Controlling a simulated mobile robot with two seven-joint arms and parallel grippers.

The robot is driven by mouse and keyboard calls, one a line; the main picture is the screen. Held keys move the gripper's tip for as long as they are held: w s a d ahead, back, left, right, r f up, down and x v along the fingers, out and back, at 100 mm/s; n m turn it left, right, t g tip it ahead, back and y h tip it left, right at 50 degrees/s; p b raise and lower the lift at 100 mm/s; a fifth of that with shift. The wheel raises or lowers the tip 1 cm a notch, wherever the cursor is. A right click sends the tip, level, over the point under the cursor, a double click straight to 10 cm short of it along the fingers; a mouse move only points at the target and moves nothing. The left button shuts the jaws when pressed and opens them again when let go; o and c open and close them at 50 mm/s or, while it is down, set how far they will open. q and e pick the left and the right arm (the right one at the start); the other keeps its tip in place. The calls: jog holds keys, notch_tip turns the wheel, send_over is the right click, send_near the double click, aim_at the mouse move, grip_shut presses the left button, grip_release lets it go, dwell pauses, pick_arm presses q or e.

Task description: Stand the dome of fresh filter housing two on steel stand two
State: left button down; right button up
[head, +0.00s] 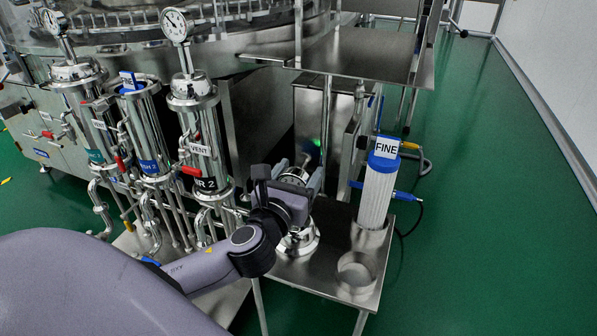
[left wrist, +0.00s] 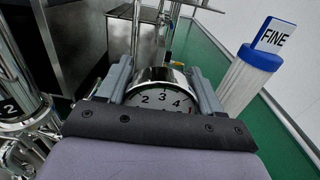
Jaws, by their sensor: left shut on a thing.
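My left gripper (head: 289,180) is shut on the chrome gauge of a dome (head: 300,241). In the left wrist view the gauge (left wrist: 164,98), with a white numbered face, sits between the two fingers of the left gripper (left wrist: 163,84). The dome's bright steel lower part shows under the gripper, over the left part of a steel table. The gripper hides its middle. I cannot tell whether the dome rests on something or hangs just above it. A short open steel ring (head: 357,272), perhaps a stand, is at the table's front right. My right gripper is not in view.
A white filter cartridge with a blue cap labelled FINE (head: 376,190) stands at the table's back right. Steel housings with gauges (head: 200,140) and red valve handles crowd the left. A steel shelf (head: 350,55) overhangs behind. Green floor is clear at right.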

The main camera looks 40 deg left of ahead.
pick_arm(q)
jog(key=shift+r, duration=0.1)
jog(key=shift+c, duration=0.8)
grip_release()
